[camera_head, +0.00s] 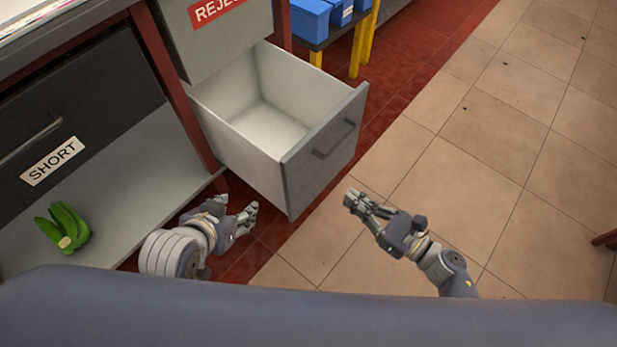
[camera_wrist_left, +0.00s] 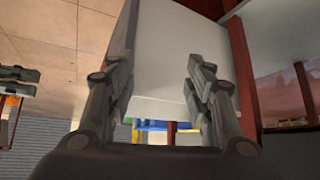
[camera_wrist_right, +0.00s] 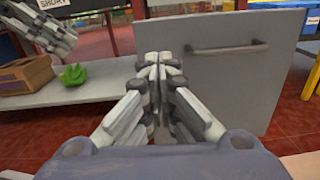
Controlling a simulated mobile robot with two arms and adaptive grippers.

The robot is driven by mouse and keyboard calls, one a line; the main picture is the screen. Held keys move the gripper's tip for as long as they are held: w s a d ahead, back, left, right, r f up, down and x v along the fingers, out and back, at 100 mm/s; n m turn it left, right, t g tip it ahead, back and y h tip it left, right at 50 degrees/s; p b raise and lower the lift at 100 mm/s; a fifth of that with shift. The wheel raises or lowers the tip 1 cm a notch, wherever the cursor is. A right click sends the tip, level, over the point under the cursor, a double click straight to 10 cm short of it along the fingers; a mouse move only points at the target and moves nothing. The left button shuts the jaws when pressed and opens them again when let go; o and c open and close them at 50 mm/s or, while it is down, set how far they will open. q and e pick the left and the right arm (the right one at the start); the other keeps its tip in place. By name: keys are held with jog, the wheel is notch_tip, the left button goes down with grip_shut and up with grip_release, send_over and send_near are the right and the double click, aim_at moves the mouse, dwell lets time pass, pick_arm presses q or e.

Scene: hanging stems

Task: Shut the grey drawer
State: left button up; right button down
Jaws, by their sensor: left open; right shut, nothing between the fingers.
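The grey drawer (camera_head: 325,150) stands pulled out of its cabinet in the head view, with its pale inside (camera_head: 262,110) empty. Its grey front with a bar handle (camera_head: 334,139) faces right; the front also fills much of the right wrist view (camera_wrist_right: 240,80). My left gripper (camera_head: 236,207) is open beside the drawer's near side, below its rim; the drawer's side shows beyond the fingers in the left wrist view (camera_wrist_left: 170,60). My right gripper (camera_head: 352,198) is shut and empty, in front of the drawer front and apart from it. It points towards the front in the right wrist view (camera_wrist_right: 160,62).
A dark drawer labelled SHORT (camera_head: 75,130) is at the left, above a grey shelf with green bananas (camera_head: 63,228). A cardboard box (camera_wrist_right: 25,75) shows in the right wrist view. Blue bins (camera_head: 312,18) stand behind.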

send_near(298, 162)
jog(key=shift+n, duration=0.3)
jog(key=x, duration=0.6)
jog(key=shift+r, duration=0.15)
jog(key=shift+w+a, duration=0.25)
jog(key=shift+a, duration=0.1)
pick_arm(q)
jog(key=shift+w+d+r+t+h, duration=0.2)
jog(key=shift+w+r+t, duration=0.2)
jog(key=shift+w+r, duration=0.2)
jog(key=shift+w+d+r+t+h, duration=0.1)
jog(key=shift+w+d+r+t, duration=0.1)
jog(key=shift+w+r+t, duration=0.3)
pick_arm(e)
jog(key=shift+a, duration=0.1)
pick_arm(q)
jog(key=shift+w+b, duration=0.2)
jog(key=shift+b, duration=0.1)
pick_arm(e)
jog(key=shift+w, duration=0.1)
